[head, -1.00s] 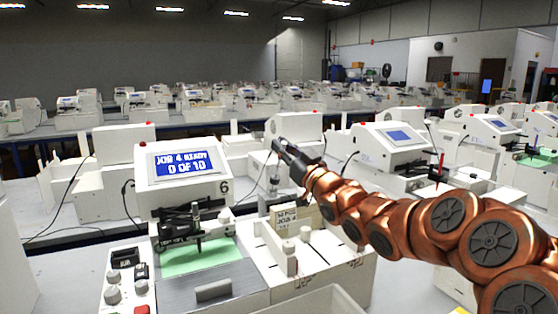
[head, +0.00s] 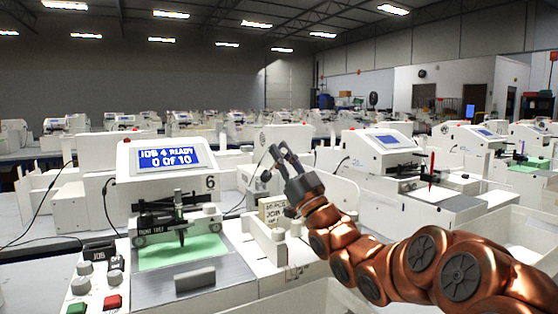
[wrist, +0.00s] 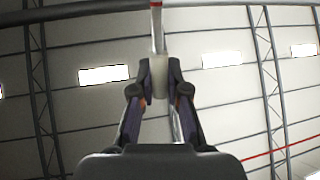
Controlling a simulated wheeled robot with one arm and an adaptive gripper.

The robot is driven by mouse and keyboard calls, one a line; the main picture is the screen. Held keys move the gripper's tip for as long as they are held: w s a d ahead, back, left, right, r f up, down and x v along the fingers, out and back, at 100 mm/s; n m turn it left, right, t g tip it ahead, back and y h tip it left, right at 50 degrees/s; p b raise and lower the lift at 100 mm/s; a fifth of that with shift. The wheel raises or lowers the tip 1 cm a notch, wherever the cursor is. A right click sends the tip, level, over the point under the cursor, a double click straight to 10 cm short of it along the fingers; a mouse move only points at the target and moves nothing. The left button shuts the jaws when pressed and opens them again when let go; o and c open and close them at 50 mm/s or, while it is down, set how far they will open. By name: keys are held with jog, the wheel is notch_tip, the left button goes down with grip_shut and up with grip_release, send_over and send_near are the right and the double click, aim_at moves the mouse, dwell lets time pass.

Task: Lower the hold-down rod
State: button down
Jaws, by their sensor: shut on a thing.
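My gripper (head: 281,152) is raised above the card feeder (head: 250,240) at the right of plotter 6 (head: 170,160), its fingers pointing up and slightly left. In the wrist view my gripper (wrist: 159,88) is shut on a pale knob-like piece, which I take to be the end of the hold-down rod (wrist: 157,35). A thin, light shaft runs up from it to a red-tipped top edge. In the head view the rod is too small to make out between the fingers. The screen reads "JOB 4 READY 0 OF 10".
A pen carriage (head: 180,228) stands over a green card (head: 185,252). Buttons and knobs (head: 95,280) are at front left. A similar plotter (head: 385,155) stands to the right, behind my arm. Air around my gripper is open above.

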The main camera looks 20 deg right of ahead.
jog(key=shift+s+f+y, duration=0.15)
jog(key=shift+s+y, duration=0.05)
jog(key=shift+y, duration=0.1)
jog(key=c, duration=1.1)
grip_release()
jog(key=shift+c, duration=0.2)
jog(key=shift+f, duration=0.1)
jog(key=v, duration=0.5)
jog(key=shift+s+d, duration=0.25)
jog(key=shift+s, duration=0.05)
jog(key=s+d, duration=0.5)
jog(key=s, duration=0.5)
jog(key=shift+d, duration=0.1)
